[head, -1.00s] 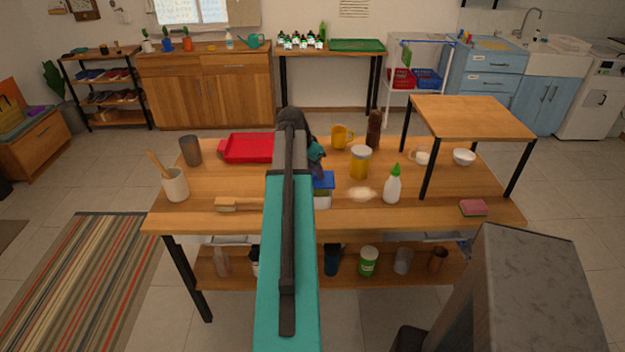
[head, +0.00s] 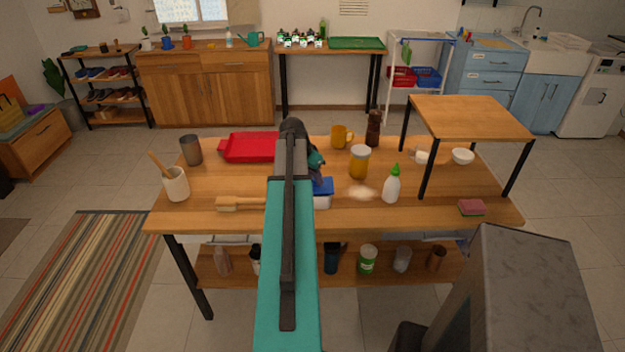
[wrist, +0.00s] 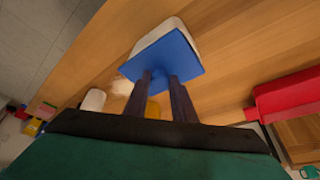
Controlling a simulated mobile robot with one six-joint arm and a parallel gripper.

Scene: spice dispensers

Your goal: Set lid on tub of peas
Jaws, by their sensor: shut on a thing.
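My gripper (wrist: 160,78) is shut on the blue lid (wrist: 165,58), holding it by its upper side. The lid lies flat over the mouth of the white tub (wrist: 183,33), turned slightly against the tub's outline. I cannot tell whether it is seated on the rim. In the head view the lid (head: 322,186) shows just above the tub (head: 322,202), partly hidden by my arm. The peas are not visible. My gripper's fingers are hidden behind my arm in the head view.
A yellow jar (head: 360,163), a pale spill (head: 361,193) and a green-tipped bottle (head: 392,187) are to the tub's right. A raised shelf (head: 470,120) stands at the right.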

